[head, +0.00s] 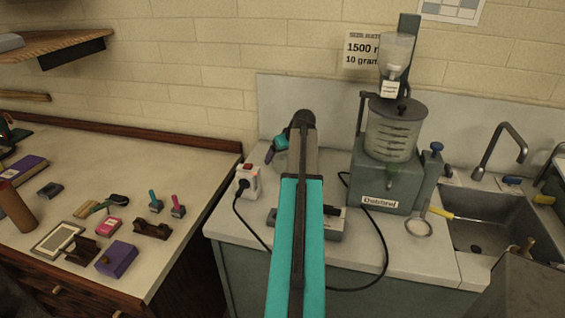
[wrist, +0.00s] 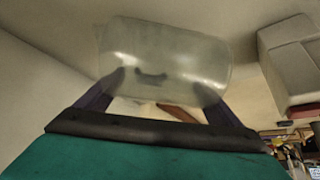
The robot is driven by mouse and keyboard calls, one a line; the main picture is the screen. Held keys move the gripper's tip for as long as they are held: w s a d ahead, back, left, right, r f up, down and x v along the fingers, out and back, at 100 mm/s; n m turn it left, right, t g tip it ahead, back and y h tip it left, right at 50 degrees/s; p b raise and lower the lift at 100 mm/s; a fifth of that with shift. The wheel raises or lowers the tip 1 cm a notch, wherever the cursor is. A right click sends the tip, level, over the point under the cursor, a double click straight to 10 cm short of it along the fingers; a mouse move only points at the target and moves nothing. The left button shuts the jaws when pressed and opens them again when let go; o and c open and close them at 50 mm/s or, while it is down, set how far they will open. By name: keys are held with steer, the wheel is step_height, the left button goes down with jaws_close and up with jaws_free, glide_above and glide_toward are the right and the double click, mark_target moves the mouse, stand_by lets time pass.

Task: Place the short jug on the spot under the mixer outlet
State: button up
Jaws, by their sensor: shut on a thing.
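The short jug (wrist: 165,58) is clear, pale and rounded, and lies across the top of the wrist view. My gripper (wrist: 160,84) is shut on it, with one dark purple finger on each side. In the head view my own arm hides most of the gripper and jug; a purple fingertip and a small pale piece show left of the arm, near the back wall. The mixer (head: 397,133) stands right of my arm, with a clear tank on a grey-green stand.
A white socket box (head: 247,181) with a black cable sits left of my arm, and the cable loops over the counter front. A round strainer (head: 418,227) lies before the mixer. A sink (head: 490,215) with a tap is at right. The left bench holds several small tools.

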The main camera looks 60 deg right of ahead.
mark_target(285, 159)
steer(key=shift+f, duration=0.15)
steer(key=shift+f+p, duration=0.75)
steer(key=shift+f, duration=0.9)
steer(key=shift+f, duration=0.1)
steer(key=o, duration=1)
steer(key=shift+o, duration=0.2)
steer(key=shift+r, duration=0.2)
steer(key=shift+b+v, duration=1.3)
steer(key=shift+v, duration=4.65)
